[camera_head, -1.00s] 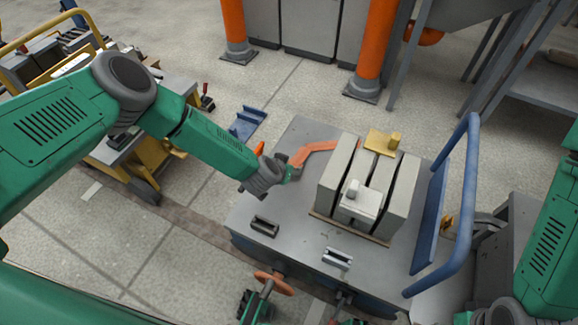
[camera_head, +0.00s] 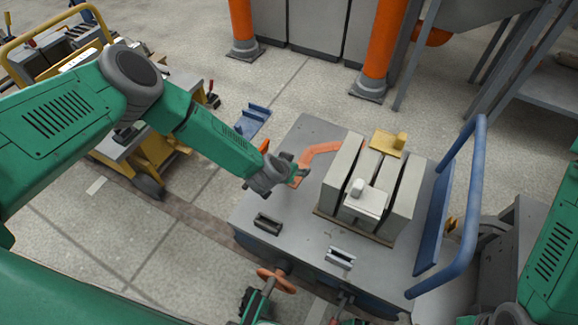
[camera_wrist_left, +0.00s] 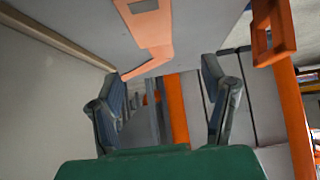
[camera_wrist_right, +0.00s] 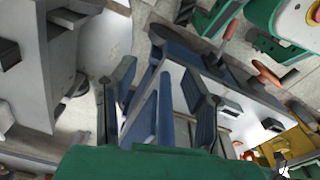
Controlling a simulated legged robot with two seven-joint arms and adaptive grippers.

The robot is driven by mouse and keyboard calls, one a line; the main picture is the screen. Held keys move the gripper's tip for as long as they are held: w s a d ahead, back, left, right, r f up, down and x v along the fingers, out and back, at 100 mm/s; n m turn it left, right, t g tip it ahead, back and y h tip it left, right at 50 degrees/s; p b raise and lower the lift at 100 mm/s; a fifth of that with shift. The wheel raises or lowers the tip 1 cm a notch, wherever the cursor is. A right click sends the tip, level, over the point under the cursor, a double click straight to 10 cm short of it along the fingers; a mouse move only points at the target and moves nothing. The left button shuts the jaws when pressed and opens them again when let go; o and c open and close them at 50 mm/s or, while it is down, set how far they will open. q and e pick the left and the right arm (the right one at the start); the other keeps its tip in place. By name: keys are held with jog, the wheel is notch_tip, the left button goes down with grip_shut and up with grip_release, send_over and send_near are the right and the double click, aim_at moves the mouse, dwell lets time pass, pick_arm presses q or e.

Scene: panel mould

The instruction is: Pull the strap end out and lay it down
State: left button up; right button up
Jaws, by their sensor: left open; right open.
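The orange strap (camera_head: 320,149) runs out from the left side of the panel stack and lies along the grey table top. Its outer end bends toward the front beside my left gripper (camera_head: 300,169). In the left wrist view the strap (camera_wrist_left: 150,35) lies against the grey surface, with a rectangular opening near the picture's top. My left gripper (camera_wrist_left: 165,92) is open, its fingers spread, with no strap visibly clamped. My right gripper (camera_wrist_right: 155,105) is open and empty in its wrist view, near blue metalwork. Its fingers are not clear in the head view.
A dark handle (camera_head: 267,222) and a light handle (camera_head: 340,258) sit near the front edge. A blue rail (camera_head: 478,190) stands at right.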

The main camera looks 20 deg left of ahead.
pick_arm(q)
jog(key=v, duration=1.2)
jog(key=s+g+h+p, duration=0.1)
jog(key=s+g+p, duration=0.2)
jog(key=s, duration=0.7)
jog(key=s+a+r+g+y+p, duration=0.1)
jog(key=s+a+r+g+p, duration=0.1)
jog(key=s+a, duration=0.4)
jog(key=s+a+r+n+g+y+p, duration=0.1)
jog(key=s+a+r+g, duration=0.2)
jog(key=s, duration=0.9)
jog(key=a+r, duration=0.1)
jog(key=a, duration=0.2)
jog(key=shift+r+n+y+p, duration=0.3)
jog(key=shift+r+p, duration=0.05)
jog(key=shift+r, duration=0.05)
